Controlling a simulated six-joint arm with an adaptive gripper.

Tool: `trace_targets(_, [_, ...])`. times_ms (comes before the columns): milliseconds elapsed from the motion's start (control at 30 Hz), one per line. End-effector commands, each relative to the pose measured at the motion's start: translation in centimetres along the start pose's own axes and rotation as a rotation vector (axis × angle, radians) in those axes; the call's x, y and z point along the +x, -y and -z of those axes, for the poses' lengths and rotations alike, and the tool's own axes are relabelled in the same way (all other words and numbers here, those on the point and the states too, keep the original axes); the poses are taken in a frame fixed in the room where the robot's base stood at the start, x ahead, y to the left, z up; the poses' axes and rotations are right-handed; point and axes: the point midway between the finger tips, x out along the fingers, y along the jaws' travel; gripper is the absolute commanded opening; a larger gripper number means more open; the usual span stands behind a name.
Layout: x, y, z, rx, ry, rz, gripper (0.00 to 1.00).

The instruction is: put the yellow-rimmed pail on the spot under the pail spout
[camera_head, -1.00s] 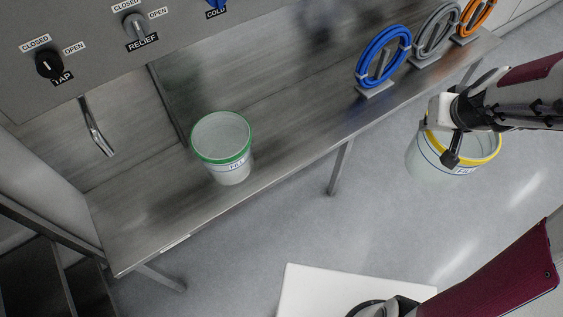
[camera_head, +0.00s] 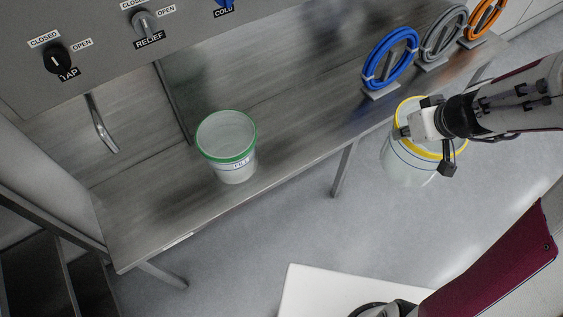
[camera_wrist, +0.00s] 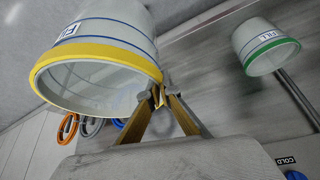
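The yellow-rimmed pail (camera_head: 409,164) hangs in the air off the bench's front edge, at the right of the head view. It is a pale pail with a blue line. My gripper (camera_head: 407,131) is shut on its rim; in the wrist view the fingertips (camera_wrist: 159,97) pinch the yellow rim of the pail (camera_wrist: 100,62). A curved metal spout (camera_head: 101,128) comes down over the bench at the left, below the TAP knob (camera_head: 57,58). The bench below it looks bare. I cannot tell for sure whether this is the pail spout.
A green-rimmed pail (camera_head: 233,168) labelled FILL stands on the steel bench (camera_head: 150,226), right of the spout. Blue (camera_head: 390,58), grey (camera_head: 443,32) and orange (camera_head: 485,18) hose coils stand on the bench's right part. RELIEF (camera_head: 145,22) and COLD knobs are on the panel.

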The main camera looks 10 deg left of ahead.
Motion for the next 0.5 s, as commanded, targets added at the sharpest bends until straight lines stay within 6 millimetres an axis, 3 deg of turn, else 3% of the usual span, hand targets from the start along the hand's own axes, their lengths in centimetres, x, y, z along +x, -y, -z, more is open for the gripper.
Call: trace_targets(500, [3.3, 6.1, 0.4, -0.372, -0.012, 0.2, 0.0])
